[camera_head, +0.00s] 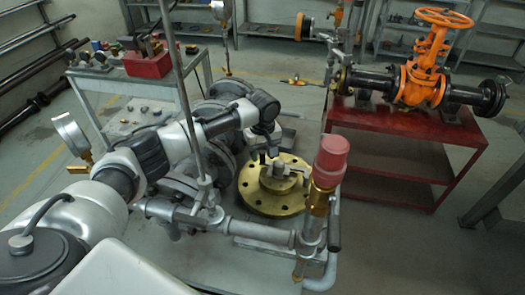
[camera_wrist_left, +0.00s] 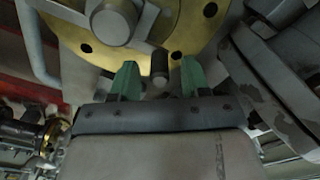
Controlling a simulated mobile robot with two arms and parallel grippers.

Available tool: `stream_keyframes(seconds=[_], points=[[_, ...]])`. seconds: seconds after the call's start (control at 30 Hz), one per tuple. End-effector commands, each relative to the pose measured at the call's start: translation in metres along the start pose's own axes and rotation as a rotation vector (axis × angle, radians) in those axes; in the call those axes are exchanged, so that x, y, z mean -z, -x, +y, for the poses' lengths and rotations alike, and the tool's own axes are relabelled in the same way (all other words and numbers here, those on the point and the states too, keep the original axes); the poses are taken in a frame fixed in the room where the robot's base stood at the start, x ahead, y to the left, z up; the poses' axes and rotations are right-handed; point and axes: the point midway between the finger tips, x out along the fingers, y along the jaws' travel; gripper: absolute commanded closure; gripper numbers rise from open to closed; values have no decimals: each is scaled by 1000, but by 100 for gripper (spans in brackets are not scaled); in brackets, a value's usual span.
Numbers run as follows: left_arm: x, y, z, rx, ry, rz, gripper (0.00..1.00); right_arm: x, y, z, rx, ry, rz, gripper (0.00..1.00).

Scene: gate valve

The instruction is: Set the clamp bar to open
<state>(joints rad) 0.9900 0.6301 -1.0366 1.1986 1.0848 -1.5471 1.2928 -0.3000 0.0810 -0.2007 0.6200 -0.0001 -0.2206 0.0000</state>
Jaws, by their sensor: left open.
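The clamp bar (camera_head: 281,168) sits on top of a round brass flange (camera_head: 262,205) with bolt holes, in the middle of the head view. In the left wrist view, the flange (camera_wrist_left: 187,40) fills the top and a grey round hub (camera_wrist_left: 114,22) sits on it. A short dark peg (camera_wrist_left: 160,66), seemingly the bar's end, stands between my fingertips. My left gripper (camera_head: 268,151) reaches over the flange's far left side. Its green fingers (camera_wrist_left: 158,80) are open, one on each side of the peg with gaps showing. My right gripper is out of view.
A grey pipe with a red-capped brass valve (camera_head: 329,170) stands right in front of the flange. Grey flanged pipework (camera_head: 180,190) lies under my left arm. An orange gate valve (camera_head: 420,75) rests on a red table (camera_head: 400,125) at right. A grey cart (camera_head: 90,85) stands behind left.

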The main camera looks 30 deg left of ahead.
Motion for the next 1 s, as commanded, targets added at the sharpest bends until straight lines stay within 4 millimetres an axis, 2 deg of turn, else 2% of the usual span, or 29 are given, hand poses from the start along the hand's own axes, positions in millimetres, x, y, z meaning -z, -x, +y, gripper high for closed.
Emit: stream_keyframes(seconds=[0.27, 0.6, 0.87, 1.0], points=[[0, -2, 0, 0, -1, 0, 54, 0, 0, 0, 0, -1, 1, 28], [0, -2, 0, 0, -1, 0, 100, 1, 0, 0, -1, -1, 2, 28], [1, -2, 0, 0, -3, 0, 100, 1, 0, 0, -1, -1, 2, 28], [9, -2, -4, 1, -13, -1, 100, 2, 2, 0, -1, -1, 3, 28]])
